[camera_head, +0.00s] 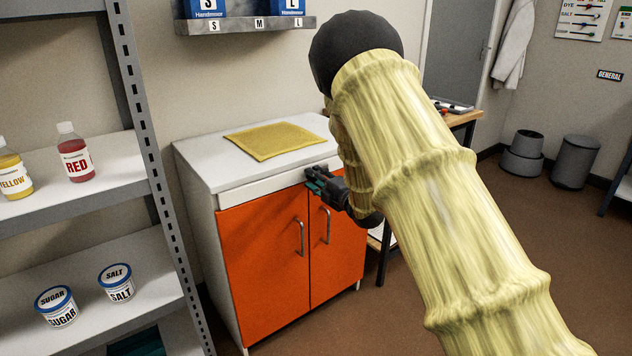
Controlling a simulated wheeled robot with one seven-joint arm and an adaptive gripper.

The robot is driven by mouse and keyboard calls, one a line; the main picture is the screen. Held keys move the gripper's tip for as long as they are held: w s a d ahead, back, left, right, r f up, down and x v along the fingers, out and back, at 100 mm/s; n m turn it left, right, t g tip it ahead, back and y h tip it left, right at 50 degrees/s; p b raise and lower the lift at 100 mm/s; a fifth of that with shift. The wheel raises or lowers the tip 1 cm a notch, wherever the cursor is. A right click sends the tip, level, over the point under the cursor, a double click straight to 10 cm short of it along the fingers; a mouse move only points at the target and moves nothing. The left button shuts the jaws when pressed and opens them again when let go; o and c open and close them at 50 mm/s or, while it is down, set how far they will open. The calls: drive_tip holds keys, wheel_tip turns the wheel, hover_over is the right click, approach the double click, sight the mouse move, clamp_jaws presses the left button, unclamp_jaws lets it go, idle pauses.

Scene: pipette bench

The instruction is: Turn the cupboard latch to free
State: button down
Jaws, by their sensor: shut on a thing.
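The orange cupboard (265,265) has two doors with metal handles, both closed. My gripper (312,180) is at the upper front edge of the cupboard, at the top of the seam between the doors. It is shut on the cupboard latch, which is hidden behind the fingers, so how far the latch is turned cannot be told. My arm comes in from the right and covers the cupboard's right front corner.
A yellow mat (275,141) lies on the white cupboard top. A grey shelf unit (150,190) with bottles and tubs stands at the left. A wall shelf (245,25) holds blue glove boxes. Open floor (470,250) lies to the right.

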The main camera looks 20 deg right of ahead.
idle(0.4)
drive_tip(key=c, duration=1)
unclamp_jaws()
drive_tip(key=shift+c, duration=0.2)
drive_tip(key=v, duration=1.2)
